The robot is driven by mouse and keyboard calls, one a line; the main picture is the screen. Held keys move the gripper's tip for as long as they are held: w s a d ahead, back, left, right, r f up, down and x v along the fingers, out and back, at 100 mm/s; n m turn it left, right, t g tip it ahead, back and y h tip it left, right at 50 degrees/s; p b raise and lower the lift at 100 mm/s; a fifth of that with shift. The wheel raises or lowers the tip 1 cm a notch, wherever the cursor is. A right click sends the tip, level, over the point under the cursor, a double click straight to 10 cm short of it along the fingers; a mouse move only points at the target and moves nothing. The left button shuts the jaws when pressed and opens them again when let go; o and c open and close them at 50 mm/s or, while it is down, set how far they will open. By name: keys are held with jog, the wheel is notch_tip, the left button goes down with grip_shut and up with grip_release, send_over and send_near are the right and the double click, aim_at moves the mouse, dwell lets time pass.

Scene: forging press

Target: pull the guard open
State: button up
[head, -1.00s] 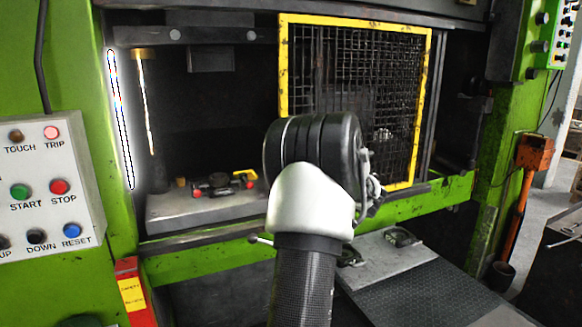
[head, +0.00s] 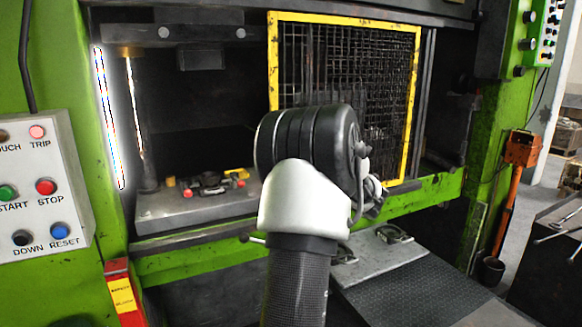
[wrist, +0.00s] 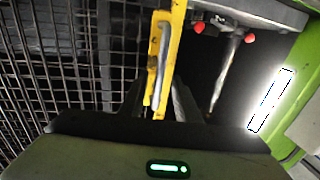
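The guard is a dark wire mesh panel in a yellow frame (head: 412,110), standing at the right part of the press opening. The left part of the opening is uncovered. In the wrist view the guard's yellow edge (wrist: 174,45) runs up the middle, with a grey handle bar (wrist: 161,65) along it. My gripper (wrist: 157,97) has its dark fingers close on either side of this bar and looks shut on it. Exact finger contact is hard to see in the dark. In the head view my arm hides the gripper and the guard's lower left part.
Left of the guard, a die with red knobs (head: 208,184) sits on a grey bed (head: 160,212). A button panel (head: 40,190) is at the left edge. A dark ridged plate (head: 420,295) lies in front at lower right. An orange box on a post (head: 521,148) stands right.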

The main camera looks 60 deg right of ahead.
jog(key=b+v, duration=0.1)
jog(key=v, duration=1.3)
jog(key=shift+s, duration=0.25)
jog(key=shift+w+a+r, duration=0.1)
